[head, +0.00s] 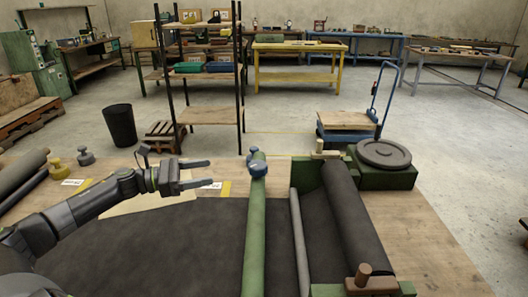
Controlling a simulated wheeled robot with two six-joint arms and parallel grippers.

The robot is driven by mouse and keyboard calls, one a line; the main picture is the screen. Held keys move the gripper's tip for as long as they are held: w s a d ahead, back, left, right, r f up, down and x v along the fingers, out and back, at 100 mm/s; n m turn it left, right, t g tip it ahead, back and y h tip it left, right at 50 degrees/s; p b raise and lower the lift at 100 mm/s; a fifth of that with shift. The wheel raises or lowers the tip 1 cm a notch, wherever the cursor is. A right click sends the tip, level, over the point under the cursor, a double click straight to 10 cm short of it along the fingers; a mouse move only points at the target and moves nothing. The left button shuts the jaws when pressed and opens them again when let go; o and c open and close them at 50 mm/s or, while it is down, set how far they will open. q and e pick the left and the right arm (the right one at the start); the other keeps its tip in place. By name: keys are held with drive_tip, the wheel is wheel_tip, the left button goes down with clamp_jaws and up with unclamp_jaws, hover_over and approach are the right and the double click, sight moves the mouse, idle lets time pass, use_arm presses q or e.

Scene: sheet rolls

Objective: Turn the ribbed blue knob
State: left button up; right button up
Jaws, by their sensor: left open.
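The blue knob (258,166) stands at the far end of a long green bar (256,225) that runs across the bench away from me. It is too small here for me to make out its ribs. My left gripper (209,173) reaches in from the left with its two fingers spread and pointing right toward the knob. There is a clear gap between the fingertips and the knob, and nothing is between the fingers. My right gripper is not in view.
A dark roll (353,220) lies in a green cradle at right, by a thin grey rod (299,240). A round grey disc (384,153) sits on a green block behind. Small yellow (58,168) and grey (86,156) weights stand at left. A shelf rack (210,80) rises beyond the bench.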

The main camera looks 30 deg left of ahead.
use_arm(q)
drive_tip(key=p, duration=0.4)
approach(264, 163)
drive_tip(key=x, duration=0.8)
drive_tip(key=shift+w+d+r, duration=0.1)
drive_tip(key=shift+w+d, duration=0.05)
drive_tip(key=shift+d, duration=0.1)
drive_tip(key=shift+x, duration=0.8)
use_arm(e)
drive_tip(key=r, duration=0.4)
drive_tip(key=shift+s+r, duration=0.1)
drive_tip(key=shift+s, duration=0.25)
